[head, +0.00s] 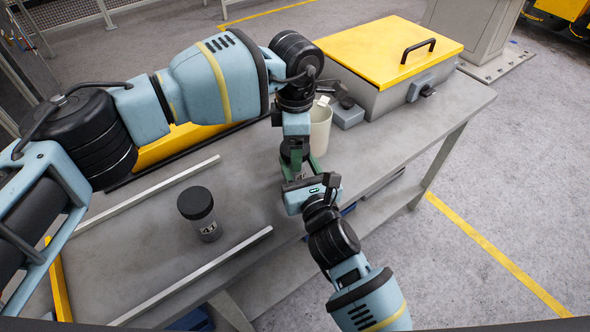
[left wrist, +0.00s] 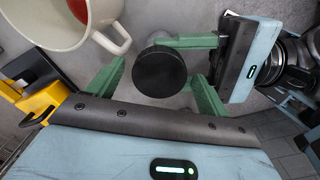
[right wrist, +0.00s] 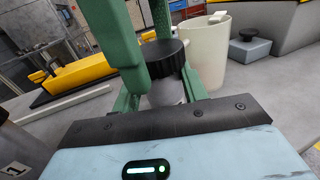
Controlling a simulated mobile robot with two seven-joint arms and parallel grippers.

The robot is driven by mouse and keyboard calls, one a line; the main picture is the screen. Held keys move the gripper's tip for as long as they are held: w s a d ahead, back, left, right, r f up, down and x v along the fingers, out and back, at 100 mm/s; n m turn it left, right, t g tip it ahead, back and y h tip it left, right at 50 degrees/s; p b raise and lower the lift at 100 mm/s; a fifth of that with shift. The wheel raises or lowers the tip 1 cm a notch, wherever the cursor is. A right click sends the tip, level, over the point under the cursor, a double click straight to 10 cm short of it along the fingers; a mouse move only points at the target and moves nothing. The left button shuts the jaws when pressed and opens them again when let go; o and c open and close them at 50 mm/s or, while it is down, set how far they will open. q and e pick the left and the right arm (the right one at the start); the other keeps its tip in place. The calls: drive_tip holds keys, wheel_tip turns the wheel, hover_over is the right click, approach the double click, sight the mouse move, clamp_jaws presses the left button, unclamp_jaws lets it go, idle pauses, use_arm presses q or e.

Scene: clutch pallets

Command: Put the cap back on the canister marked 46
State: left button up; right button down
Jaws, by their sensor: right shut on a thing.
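A round black cap (left wrist: 160,72) shows from above in the left wrist view. In the right wrist view the cap (right wrist: 166,58) sits on top of a grey canister (right wrist: 166,94), whose number is hidden. My right gripper (head: 294,176) is shut on this canister, with its green fingers on either side of the body. My left gripper (head: 293,148) is over the cap, its fingers apart with gaps beside the cap. Another dark-capped canister (head: 207,229) stands upright on the table at the left; its label seems to read 41.
A cream mug (head: 320,128) stands just behind the grippers, close to my left fingers. A grey block with a black knob (head: 347,115) and a yellow-lidded box (head: 390,50) stand beyond it. Two pale rails (head: 195,275) flank the left canister. The table (head: 130,250) is clear around it.

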use_arm(q)
drive_tip(key=shift+r, duration=0.1)
drive_tip(key=shift+r, duration=2.15)
drive_tip(key=shift+c, duration=0.5)
drive_tip(key=n, duration=0.2)
drive_tip(key=r+n, duration=0.1)
drive_tip(key=n, duration=0.1)
drive_tip(key=shift+n, duration=0.4)
drive_tip(key=n, duration=0.4)
drive_tip(key=shift+r+n, duration=0.35)
drive_tip(key=shift+n, duration=0.05)
drive_tip(key=n, duration=0.2)
drive_tip(key=r+n, duration=0.1)
drive_tip(key=n, duration=0.1)
drive_tip(key=shift+n, duration=0.3)
drive_tip(key=n, duration=0.6)
drive_tip(key=shift+r, duration=0.4)
